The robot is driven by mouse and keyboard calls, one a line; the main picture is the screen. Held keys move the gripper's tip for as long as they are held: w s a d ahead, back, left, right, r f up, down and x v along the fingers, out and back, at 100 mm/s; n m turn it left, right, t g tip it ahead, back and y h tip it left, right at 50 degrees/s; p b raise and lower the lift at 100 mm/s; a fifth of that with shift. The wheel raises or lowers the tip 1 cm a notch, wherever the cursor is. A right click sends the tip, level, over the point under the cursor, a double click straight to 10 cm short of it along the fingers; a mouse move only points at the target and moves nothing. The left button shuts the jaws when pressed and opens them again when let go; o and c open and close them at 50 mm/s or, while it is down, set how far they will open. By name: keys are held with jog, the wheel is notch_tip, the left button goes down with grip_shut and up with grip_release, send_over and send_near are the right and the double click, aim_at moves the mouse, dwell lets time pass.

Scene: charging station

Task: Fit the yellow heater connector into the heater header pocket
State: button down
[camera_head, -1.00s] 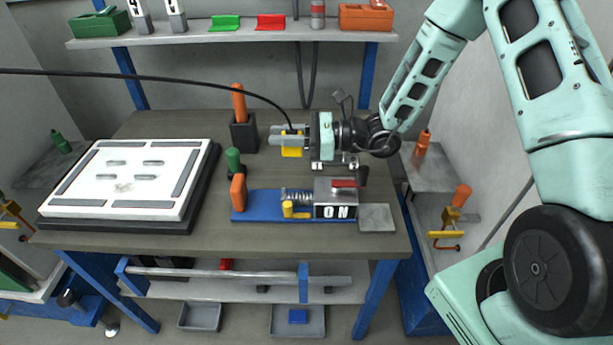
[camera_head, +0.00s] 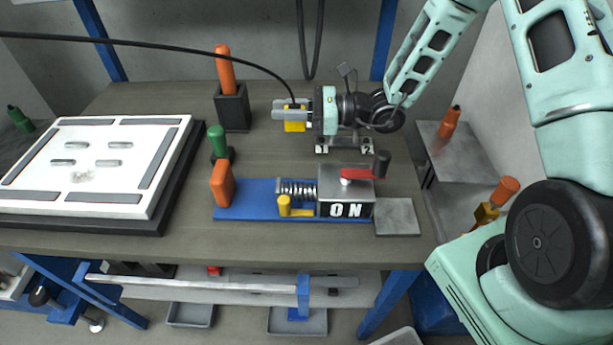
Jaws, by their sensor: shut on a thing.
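My gripper (camera_head: 290,110) points left over the bench, right of the orange-handled tool, its grey fingers shut on the yellow heater connector (camera_head: 294,127). The connector's yellow body shows below the fingers, and a black cable runs from its top to the left edge. The connector appears held above the bench top, apart from other things. A small metal fixture marked 1 and 2 (camera_head: 342,147) stands below and behind my wrist, partly hidden. I cannot tell whether it has the heater header pocket; no pocket is clearly recognisable in this view.
A blue-based unit (camera_head: 250,200) with a spring, red lever and ON label stands in front. A black block (camera_head: 234,110) holds an orange handle, with a green-handled tool (camera_head: 217,145) nearby. A white slotted panel (camera_head: 100,165) fills the left. Bare bench lies between the block and my gripper.

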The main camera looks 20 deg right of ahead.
notch_tip(320, 180, down, 10)
jog(key=shift+f, duration=0.1)
dwell(0.4)
jog(key=c, duration=1.3)
grip_release()
jog(key=shift+f, duration=0.1)
jog(key=shift+o, duration=0.2)
